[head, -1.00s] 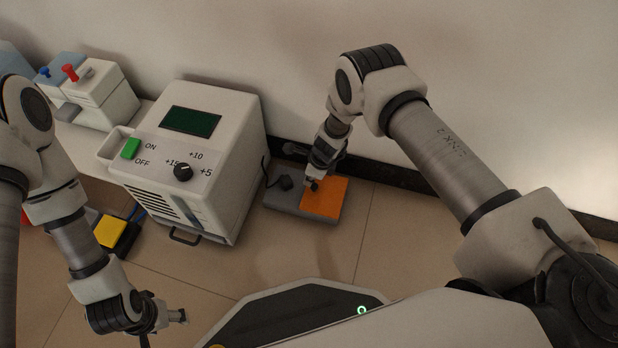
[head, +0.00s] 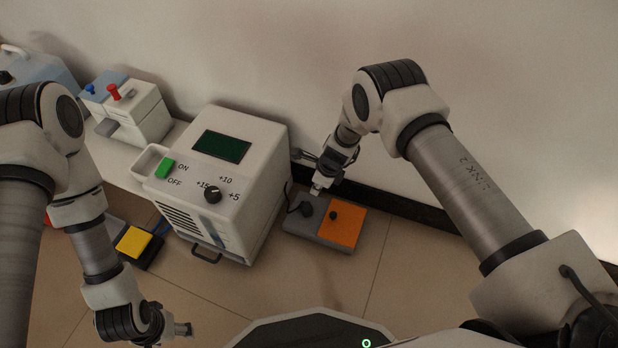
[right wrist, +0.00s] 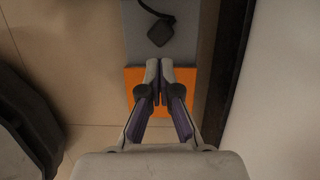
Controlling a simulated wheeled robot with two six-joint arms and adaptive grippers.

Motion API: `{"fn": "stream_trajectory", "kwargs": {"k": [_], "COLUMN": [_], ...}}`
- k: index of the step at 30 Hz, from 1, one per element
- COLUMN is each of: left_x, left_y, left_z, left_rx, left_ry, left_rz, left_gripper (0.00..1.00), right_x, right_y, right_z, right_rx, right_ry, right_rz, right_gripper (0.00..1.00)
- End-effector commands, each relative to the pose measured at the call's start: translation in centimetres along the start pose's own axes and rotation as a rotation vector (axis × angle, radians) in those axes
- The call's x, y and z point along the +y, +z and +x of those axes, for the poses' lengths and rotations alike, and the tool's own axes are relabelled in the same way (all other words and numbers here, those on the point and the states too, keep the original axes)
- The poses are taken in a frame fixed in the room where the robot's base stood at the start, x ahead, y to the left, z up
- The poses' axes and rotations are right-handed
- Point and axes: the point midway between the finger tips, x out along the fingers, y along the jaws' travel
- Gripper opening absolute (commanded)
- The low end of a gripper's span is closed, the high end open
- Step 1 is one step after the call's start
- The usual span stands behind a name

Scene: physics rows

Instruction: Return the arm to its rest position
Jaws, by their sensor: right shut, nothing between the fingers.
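My right gripper (head: 318,188) hangs above the far edge of a grey pedal base with an orange plate (head: 343,226) on the floor. In the right wrist view the gripper (right wrist: 160,62) is shut, its fingertips together with nothing between them. The orange plate (right wrist: 134,78) shows behind the fingers there, and a dark knob (right wrist: 161,32) on the grey part lies ahead of the tips. My left gripper (head: 184,330) is at the lower left, small and side-on, and I cannot tell whether it is open or shut.
A white machine (head: 262,150) with a dark screen, green switch and dial stands left of the pedal base. A white box with red and blue levers (head: 140,112) and a yellow pedal (head: 133,242) are further left. The wall is close behind. Floor in front is free.

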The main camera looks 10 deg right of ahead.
Motion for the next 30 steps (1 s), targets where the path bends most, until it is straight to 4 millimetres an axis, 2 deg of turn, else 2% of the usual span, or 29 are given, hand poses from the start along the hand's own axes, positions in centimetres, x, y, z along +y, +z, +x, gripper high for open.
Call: {"fn": "stream_trajectory", "kwargs": {"k": [1,4,11,13,14,17,20,21,24,27,30], "left_x": [0.0,0.0,0.0,0.0,0.0,0.0,0.0,0.0,0.0,0.0,0.0], "left_y": [0.0,0.0,0.0,0.0,0.0,0.0,0.0,0.0,0.0,0.0,0.0], "left_z": [-0.5,-0.7,-0.7,-0.7,-0.7,-0.7,-0.7,-0.7,-0.7,-0.7,-0.7], "left_rx": [0.0,0.0,0.001,0.001,0.001,0.001,0.001,0.001,0.0,0.0,0.001], "left_ry": [0.0,0.0,0.0,0.0,0.0,0.0,0.0,0.0,0.0,0.0,0.0], "left_rz": [0.0,0.0,0.0,0.0,0.0,0.0,0.0,0.0,0.0,0.0,0.0], "left_gripper": [0.66,0.66,0.66,0.66,0.66,0.66,0.66,0.66,0.66,0.66,0.66], "right_x": [0.0,-0.1,-0.2,-1.1,-1.3,1.6,5.7,7.7,12.8,17.6,21.5], "right_y": [1.1,2.3,3.0,3.1,2.2,-2.8,-10.0,-13.0,-19.2,-23.4,-25.5], "right_z": [-0.8,-1.4,-1.8,-2.5,-2.9,-2.9,-3.6,-4.2,-6.4,-9.2,-11.7], "right_rx": [-0.001,-0.001,-0.001,-0.009,-0.001,0.081,0.201,0.245,0.314,0.317,0.269], "right_ry": [-0.001,0.0,-0.002,-0.015,-0.01,0.052,0.099,0.121,0.194,0.274,0.33], "right_rz": [-0.004,-0.002,0.0,0.009,0.025,0.039,-0.084,-0.187,-0.516,-0.893,-1.259], "right_gripper": [0.0,0.0,0.0,0.0,0.0,0.0,0.0,0.0,0.0,0.0,0.0]}}
